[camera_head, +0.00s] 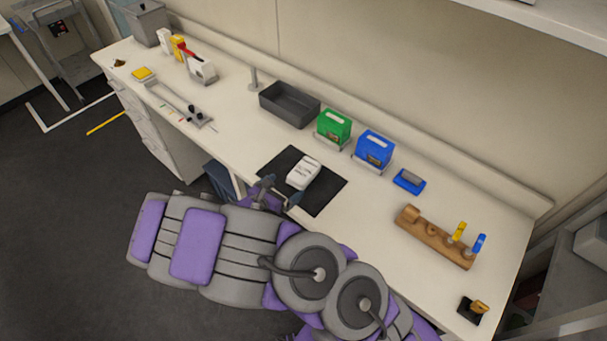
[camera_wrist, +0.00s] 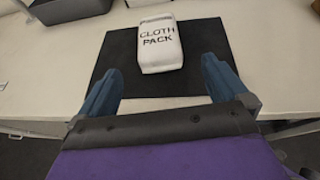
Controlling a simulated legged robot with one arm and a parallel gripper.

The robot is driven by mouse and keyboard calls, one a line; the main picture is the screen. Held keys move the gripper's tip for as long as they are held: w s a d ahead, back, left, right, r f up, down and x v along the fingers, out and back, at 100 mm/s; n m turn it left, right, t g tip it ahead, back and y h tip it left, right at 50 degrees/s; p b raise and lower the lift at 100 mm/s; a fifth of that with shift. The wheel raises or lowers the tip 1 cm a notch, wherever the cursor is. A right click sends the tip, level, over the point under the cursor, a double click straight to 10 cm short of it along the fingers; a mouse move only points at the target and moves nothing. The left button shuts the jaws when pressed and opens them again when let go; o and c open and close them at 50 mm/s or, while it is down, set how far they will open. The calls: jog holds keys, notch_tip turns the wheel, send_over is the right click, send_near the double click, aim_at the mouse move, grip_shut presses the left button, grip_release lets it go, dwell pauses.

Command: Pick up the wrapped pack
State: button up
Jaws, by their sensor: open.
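The wrapped pack (camera_head: 303,173) is a white bundle lying on a black mat (camera_head: 322,193) on the bench. In the wrist view the pack (camera_wrist: 160,44) reads "CLOTH PACK" and lies on the far part of the mat (camera_wrist: 205,45). My gripper (camera_wrist: 160,80) is open, with its two blue fingers apart and nothing between them. The pack lies ahead of the fingertips, roughly centred between them and apart from them. In the head view my gripper (camera_head: 279,192) is at the bench's front edge, just left of the pack.
Behind the mat stand a dark grey bin (camera_head: 290,105), a green box (camera_head: 333,127) and a blue box (camera_head: 374,150). A blue tray (camera_head: 409,181) and a wooden rack (camera_head: 435,238) are to the right.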

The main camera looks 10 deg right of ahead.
aim_at(297, 177)
jog(key=b+x, duration=0.1)
jog(key=x, duration=0.4)
jog(key=shift+w+d+f, duration=0.15)
jog(key=shift+w, duration=0.1)
jog(key=b+x, duration=0.1)
jog(key=x, duration=0.4)
jog(key=shift+w+d, duration=0.2)
jog(key=shift+d, duration=0.05)
jog(key=shift+a, duration=0.1)
jog(key=shift+c, duration=1.2)
jog(key=c, duration=0.8)
